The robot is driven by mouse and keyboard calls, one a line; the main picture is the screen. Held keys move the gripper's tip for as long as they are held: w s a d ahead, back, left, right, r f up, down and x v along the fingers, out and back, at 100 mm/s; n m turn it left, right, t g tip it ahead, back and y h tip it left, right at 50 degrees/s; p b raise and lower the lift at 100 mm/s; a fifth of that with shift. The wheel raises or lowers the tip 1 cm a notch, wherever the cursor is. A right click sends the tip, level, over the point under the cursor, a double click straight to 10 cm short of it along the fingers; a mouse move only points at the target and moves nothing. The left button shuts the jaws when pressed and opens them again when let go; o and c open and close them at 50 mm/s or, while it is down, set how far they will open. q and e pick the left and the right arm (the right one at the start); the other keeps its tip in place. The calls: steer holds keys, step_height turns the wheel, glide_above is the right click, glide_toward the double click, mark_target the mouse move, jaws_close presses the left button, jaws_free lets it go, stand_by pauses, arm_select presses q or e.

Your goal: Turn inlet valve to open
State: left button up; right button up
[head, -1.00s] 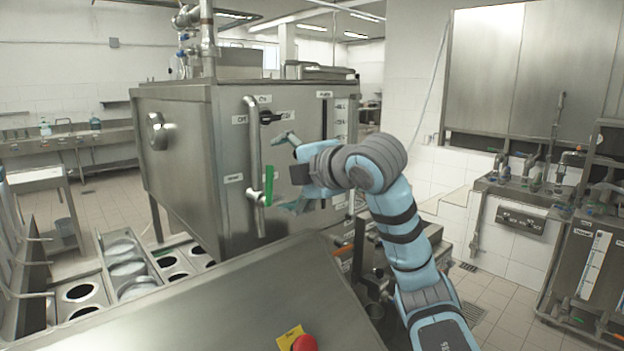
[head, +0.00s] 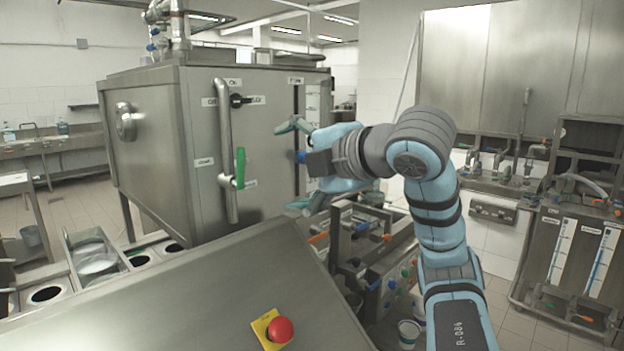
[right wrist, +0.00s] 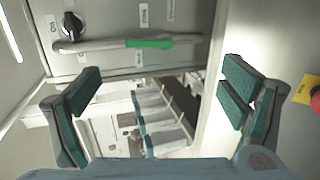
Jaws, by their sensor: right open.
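A green handle (head: 240,168) sits on a vertical steel pipe (head: 225,140) on the front of a large steel tank (head: 150,190). A black rotary knob (head: 237,100) with small labels around it is above the handle. I cannot read which one is marked as the inlet valve. My right gripper (head: 292,165) is open and empty, to the right of the green handle and apart from it. In the right wrist view, the open fingers (right wrist: 160,88) have the green handle (right wrist: 150,43) and black knob (right wrist: 72,25) beyond them. My left gripper is not in view.
A sloped steel panel with a red button (head: 280,329) lies in front of the tank. Bins (head: 90,258) stand at lower left. A frame with colored valves (head: 385,270) is below my right arm. A sink counter (head: 490,185) stands at right.

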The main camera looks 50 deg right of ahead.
steer(key=s, duration=0.4)
steer(key=shift+s+a+b, duration=0.15)
steer(key=shift+a+b, duration=0.05)
steer(key=shift+b, duration=0.2)
